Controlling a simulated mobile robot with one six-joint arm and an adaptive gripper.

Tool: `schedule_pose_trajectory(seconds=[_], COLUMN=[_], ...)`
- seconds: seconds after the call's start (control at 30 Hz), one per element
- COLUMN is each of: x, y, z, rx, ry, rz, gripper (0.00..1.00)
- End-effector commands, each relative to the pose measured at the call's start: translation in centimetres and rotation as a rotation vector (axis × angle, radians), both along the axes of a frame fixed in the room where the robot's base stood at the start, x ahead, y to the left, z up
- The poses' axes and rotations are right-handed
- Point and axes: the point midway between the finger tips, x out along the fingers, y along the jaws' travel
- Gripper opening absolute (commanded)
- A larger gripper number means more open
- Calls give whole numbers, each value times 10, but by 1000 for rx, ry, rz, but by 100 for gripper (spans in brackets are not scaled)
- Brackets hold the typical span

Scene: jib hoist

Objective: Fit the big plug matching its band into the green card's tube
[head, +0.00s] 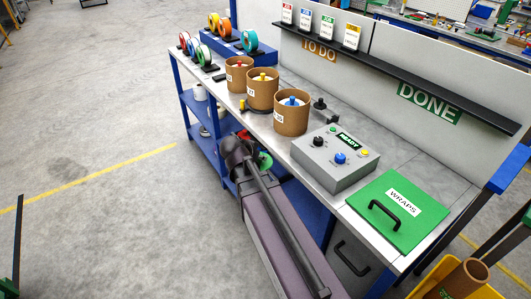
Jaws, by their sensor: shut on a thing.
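The green card (327,29) stands among coloured cards on the black shelf, above the TO DO sign. A green round thing (265,160) shows partly behind my dark arm below the bench edge. My gripper's fingertips are not visible.
A grey box (325,174) with buttons and a READY display sits on the bench. A green WRAPS lid (378,217) with a black handle lies beside it. Coloured tape rolls (250,41) stand at the far end. The DONE shelf stretch is empty. Floor at left is clear.

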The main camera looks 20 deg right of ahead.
Motion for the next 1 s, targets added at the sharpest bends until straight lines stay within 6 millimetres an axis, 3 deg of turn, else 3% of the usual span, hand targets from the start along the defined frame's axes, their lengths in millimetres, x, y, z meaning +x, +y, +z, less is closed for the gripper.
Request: schedule_pose_trajectory(seconds=[0.03,1.0], x=[-2,-35], y=[5,85], z=[17,171], rx=[0,-3], ry=[1,-1], rz=[4,36], gripper=[0,0])
